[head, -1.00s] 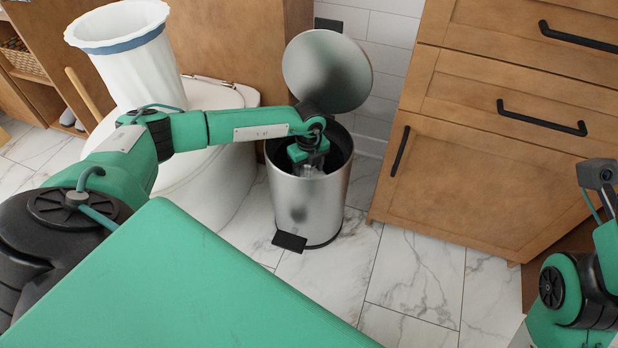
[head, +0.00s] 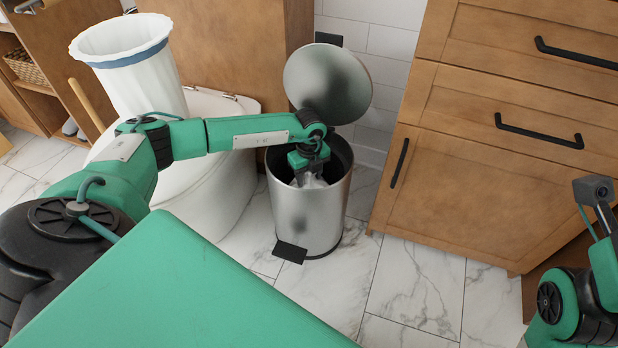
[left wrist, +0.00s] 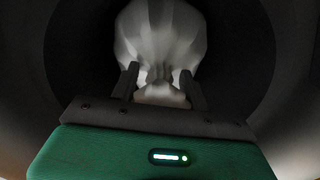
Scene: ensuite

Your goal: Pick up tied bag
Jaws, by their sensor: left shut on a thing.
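The tied bag (left wrist: 160,35) is pale and gathered at its neck, and it shows inside the dark bin in the left wrist view. A small light part of the bag (head: 312,182) shows inside the bin in the head view. My left gripper (left wrist: 158,85) is shut on the bag's gathered neck; in the head view it (head: 310,172) is just inside the bin's mouth. The metal bin (head: 308,215) stands upright with its round lid (head: 328,78) open. Most of the bag is hidden by the bin wall. My right arm is at the right edge; its fingers are not visible.
A white toilet (head: 215,190) stands just left of the bin. A tall white ribbed container (head: 135,75) is behind my left arm. Wooden drawers (head: 490,180) stand close on the right. Marble floor (head: 410,285) in front of the bin is clear.

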